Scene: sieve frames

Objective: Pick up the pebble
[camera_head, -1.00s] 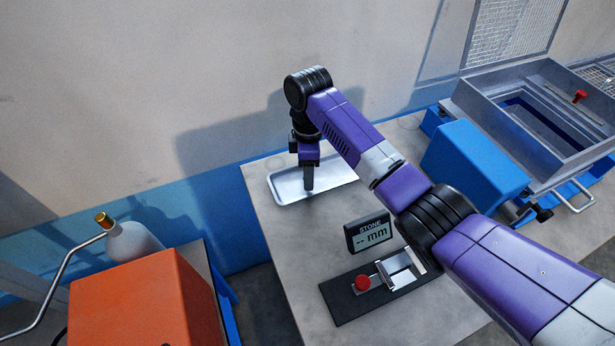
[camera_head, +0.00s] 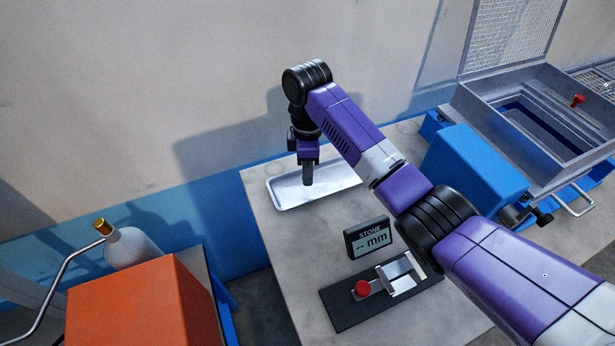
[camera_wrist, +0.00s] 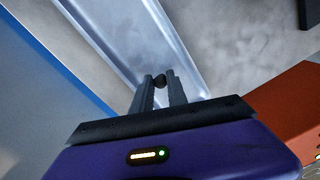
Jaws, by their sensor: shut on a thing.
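The pebble (camera_wrist: 160,81) is small, dark and rounded. In the wrist view it sits between the tips of my gripper's two fingers (camera_wrist: 161,89). My gripper is shut on it. In the head view my gripper (camera_head: 308,181) points straight down over the silver metal tray (camera_head: 285,197), and the pebble is hidden there by the fingers. The tray also shows behind the fingers in the wrist view (camera_wrist: 112,32). I cannot tell whether the pebble still touches the tray.
A display reading "STONE -- mm" (camera_head: 369,237) stands on the grey table (camera_head: 290,260), behind a black-based gauge with a red knob (camera_head: 362,288). A blue box (camera_head: 470,170) and a metal sieve frame (camera_head: 535,115) are at right. An orange box (camera_head: 140,305) is at lower left.

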